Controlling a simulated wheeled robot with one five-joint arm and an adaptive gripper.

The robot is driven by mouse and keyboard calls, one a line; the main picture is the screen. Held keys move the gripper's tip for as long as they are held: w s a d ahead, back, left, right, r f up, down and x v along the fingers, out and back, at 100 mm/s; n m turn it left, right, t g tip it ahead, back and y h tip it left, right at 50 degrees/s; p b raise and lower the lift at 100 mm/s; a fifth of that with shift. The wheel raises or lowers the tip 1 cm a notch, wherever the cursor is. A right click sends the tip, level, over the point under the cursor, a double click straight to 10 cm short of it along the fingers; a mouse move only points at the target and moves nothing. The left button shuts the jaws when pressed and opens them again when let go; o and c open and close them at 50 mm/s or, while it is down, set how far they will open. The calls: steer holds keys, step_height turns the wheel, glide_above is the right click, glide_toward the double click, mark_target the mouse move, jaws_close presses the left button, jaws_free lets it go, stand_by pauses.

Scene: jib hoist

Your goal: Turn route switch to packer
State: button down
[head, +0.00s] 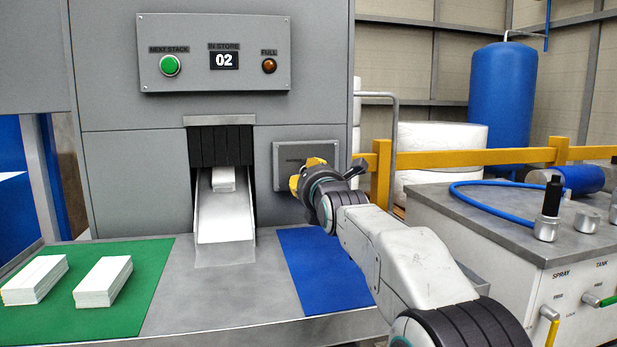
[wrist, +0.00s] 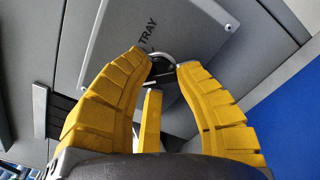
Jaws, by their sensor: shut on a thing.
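The route switch (wrist: 160,73) is a small dark knob with a pale ring on a grey plate (head: 287,178) to the right of the chute, mostly hidden behind my gripper in the head view. The plate (wrist: 195,20) fills the top of the wrist view, with the word TRAY visible beside the switch. My gripper (wrist: 164,66) has its yellow fingertips on either side of the knob and is shut on it. A narrow yellow piece stands between the fingers; I cannot tell what it belongs to. Which way the switch points is unclear.
A metal chute (head: 226,220) holds a white stack (head: 223,180). Two more white stacks lie on a green mat (head: 150,290); a blue mat (head: 322,270) is bare. A panel (head: 215,75) reads 02. A yellow rail (head: 480,160) and a bench (head: 510,220) stand right.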

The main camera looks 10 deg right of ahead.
steer(key=shift+a+r, duration=0.1)
steer(key=c, duration=0.8)
jaws_free()
steer(key=shift+c, duration=0.2)
steer(key=shift+s, duration=0.1)
steer(key=s, duration=1.1)
steer(key=shift+s, duration=0.35)
